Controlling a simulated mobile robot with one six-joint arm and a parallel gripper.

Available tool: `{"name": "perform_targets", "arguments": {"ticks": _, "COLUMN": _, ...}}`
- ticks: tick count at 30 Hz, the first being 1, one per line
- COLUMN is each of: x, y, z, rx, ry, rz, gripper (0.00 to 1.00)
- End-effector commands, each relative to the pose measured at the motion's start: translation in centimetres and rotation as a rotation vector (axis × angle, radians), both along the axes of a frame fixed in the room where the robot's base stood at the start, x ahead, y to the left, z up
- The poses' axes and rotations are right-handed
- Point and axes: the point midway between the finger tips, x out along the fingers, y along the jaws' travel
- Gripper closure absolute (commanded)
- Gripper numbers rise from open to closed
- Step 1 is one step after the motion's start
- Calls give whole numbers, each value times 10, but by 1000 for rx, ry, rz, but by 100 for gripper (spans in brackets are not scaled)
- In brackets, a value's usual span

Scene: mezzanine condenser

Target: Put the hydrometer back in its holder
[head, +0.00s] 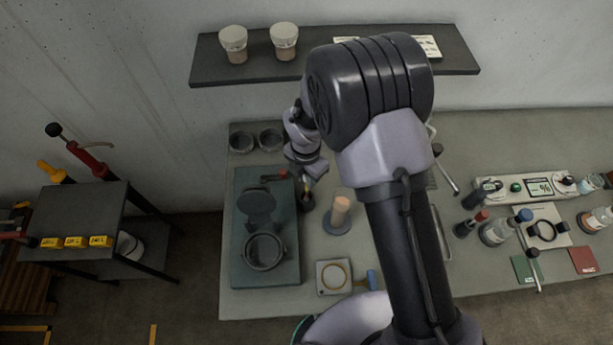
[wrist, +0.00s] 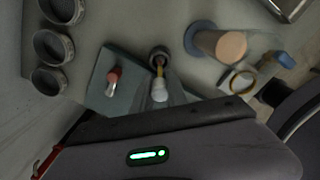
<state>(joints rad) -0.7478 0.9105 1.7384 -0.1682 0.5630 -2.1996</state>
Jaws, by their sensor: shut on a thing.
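My gripper (head: 308,182) points down over the bench, just right of the teal plate, and is shut on the hydrometer. The hydrometer (wrist: 160,88) shows in the wrist view as a slim piece with a pale near end and an amber-brown stem. Its far end lines up with a small dark round holder (wrist: 158,54), which also shows below my gripper in the head view (head: 306,203). I cannot tell whether the tip is inside the holder or just above it. The gripper and arm hide part of the hydrometer in the head view.
A teal apparatus (head: 240,275) with a round cup stands at left, with a red-topped piece (wrist: 114,75) at its corner. A cork-coloured cylinder (head: 340,208) on a blue base stands close right. Dark bowls (head: 241,142) sit behind; a shelf (head: 305,65) hangs above.

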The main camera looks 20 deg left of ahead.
Motion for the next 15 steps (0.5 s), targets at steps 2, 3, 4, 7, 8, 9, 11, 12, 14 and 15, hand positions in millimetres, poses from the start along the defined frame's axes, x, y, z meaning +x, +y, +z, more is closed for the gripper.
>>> {"name": "perform_targets", "arguments": {"ticks": 2, "x": 0, "y": 0, "z": 1, "rx": 0, "ry": 0, "rz": 0, "gripper": 77}}
{"name": "perform_targets", "arguments": {"ticks": 3, "x": 0, "y": 0, "z": 1, "rx": 0, "ry": 0, "rz": 0, "gripper": 70}}
{"name": "perform_targets", "arguments": {"ticks": 4, "x": 0, "y": 0, "z": 1, "rx": 0, "ry": 0, "rz": 0, "gripper": 64}}
{"name": "perform_targets", "arguments": {"ticks": 7, "x": 0, "y": 0, "z": 1, "rx": 0, "ry": 0, "rz": 0, "gripper": 56}}
{"name": "perform_targets", "arguments": {"ticks": 8, "x": 0, "y": 0, "z": 1, "rx": 0, "ry": 0, "rz": 0, "gripper": 56}}
{"name": "perform_targets", "arguments": {"ticks": 9, "x": 0, "y": 0, "z": 1, "rx": 0, "ry": 0, "rz": 0, "gripper": 56}}
{"name": "perform_targets", "arguments": {"ticks": 11, "x": 0, "y": 0, "z": 0, "rx": 0, "ry": 0, "rz": 0, "gripper": 56}}
{"name": "perform_targets", "arguments": {"ticks": 12, "x": 0, "y": 0, "z": 1, "rx": 0, "ry": 0, "rz": 0, "gripper": 56}}
{"name": "perform_targets", "arguments": {"ticks": 14, "x": 0, "y": 0, "z": 1, "rx": 0, "ry": 0, "rz": 0, "gripper": 56}}
{"name": "perform_targets", "arguments": {"ticks": 15, "x": 0, "y": 0, "z": 3, "rx": 0, "ry": 0, "rz": 0, "gripper": 56}}
